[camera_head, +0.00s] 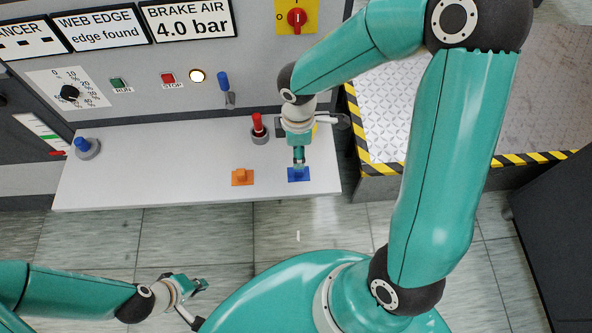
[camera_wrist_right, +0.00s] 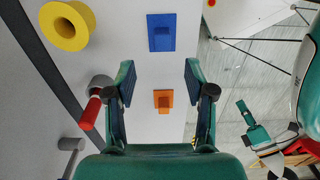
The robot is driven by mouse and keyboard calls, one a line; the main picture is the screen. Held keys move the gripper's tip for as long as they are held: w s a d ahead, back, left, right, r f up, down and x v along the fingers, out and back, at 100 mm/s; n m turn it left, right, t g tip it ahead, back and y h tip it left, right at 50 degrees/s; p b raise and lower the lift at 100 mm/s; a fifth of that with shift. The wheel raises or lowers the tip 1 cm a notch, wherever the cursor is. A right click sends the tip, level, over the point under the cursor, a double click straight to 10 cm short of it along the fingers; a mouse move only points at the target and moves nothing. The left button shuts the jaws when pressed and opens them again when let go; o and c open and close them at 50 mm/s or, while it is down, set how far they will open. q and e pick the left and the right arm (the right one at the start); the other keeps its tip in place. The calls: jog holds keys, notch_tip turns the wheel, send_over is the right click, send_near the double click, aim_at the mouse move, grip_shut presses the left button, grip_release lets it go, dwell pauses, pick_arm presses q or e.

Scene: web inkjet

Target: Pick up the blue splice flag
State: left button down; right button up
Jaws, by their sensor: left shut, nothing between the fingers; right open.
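The blue splice flag (camera_head: 298,176), a flat blue plate with a raised tab, lies on the light shelf near its front right corner. In the right wrist view the blue flag (camera_wrist_right: 161,33) is whole, ahead of the fingertips. My right gripper (camera_head: 299,160) points down over it in the head view and hides part of it. In the wrist view my right gripper (camera_wrist_right: 159,72) is open, with nothing held between the fingers. My left gripper (camera_head: 200,286) is shut and empty at lower left, away from the shelf.
An orange flag (camera_head: 242,177) lies left of the blue one. A red-handled peg (camera_head: 258,127) stands behind, and a yellow flanged piece (camera_wrist_right: 66,26) shows in the wrist view. A blue knob (camera_head: 84,147) is at far left. The shelf (camera_head: 150,180) is clear mid-left.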

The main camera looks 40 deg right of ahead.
aim_at(299, 171)
notch_tip(299, 171, down, 9)
jog(key=shift+r+b, duration=0.1)
jog(key=shift+b, duration=0.3)
jog(key=shift+s, duration=0.1)
jog(key=c, duration=0.9)
